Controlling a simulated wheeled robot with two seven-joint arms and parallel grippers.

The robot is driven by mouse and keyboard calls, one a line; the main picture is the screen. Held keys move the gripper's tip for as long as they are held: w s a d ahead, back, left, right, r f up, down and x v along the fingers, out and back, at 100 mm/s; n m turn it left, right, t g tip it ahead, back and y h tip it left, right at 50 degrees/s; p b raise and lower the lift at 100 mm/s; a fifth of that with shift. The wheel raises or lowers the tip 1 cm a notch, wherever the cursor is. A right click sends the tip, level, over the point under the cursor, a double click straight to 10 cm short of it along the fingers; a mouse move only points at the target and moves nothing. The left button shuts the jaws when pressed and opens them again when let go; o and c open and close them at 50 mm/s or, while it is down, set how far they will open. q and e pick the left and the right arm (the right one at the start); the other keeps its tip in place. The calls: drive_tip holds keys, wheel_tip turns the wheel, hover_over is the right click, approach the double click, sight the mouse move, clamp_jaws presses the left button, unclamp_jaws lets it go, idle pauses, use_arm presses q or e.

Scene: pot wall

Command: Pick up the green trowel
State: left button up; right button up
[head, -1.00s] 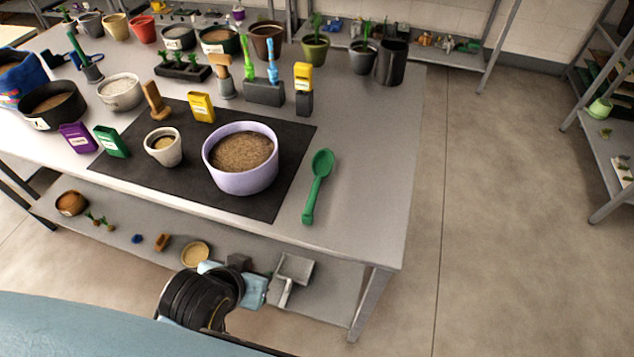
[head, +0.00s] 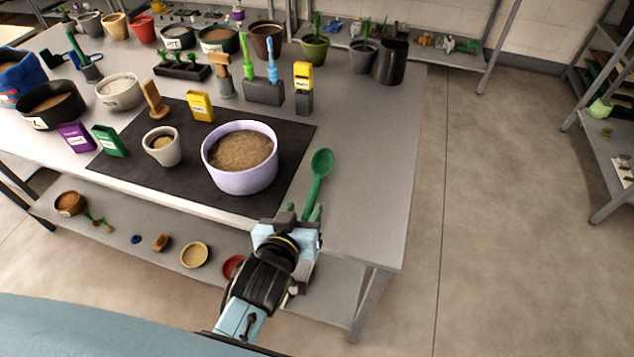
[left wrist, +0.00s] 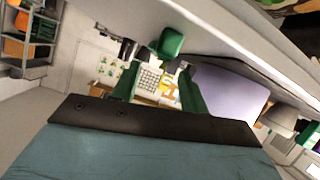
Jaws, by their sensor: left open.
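The green trowel (head: 320,165) lies on the table to the right of the dark mat, its scoop pointing away from me and its handle toward the front edge. My left gripper (head: 303,211) is open at the handle end, near the table's front edge, and hides the lower handle. In the left wrist view the green trowel scoop (left wrist: 172,42) shows just beyond the two green fingers of my left gripper (left wrist: 157,88). I cannot tell whether the fingers touch the handle. My right gripper is not in view.
A lilac pot (head: 240,178) of soil stands on the black mat (head: 200,185), left of the trowel; it also shows in the left wrist view (left wrist: 225,90). Seed packets, pots and tools fill the table's left and back. The table top (head: 375,170) right of the trowel is clear.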

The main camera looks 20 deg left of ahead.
sight(310, 199)
use_arm(q)
drive_tip(key=shift+b+x, duration=0.45)
drive_tip(key=shift+x, duration=3)
drive_tip(key=shift+f, duration=0.1)
drive_tip(key=shift+s, duration=0.1)
drive_tip(key=shift+c, duration=0.2)
clamp_jaws()
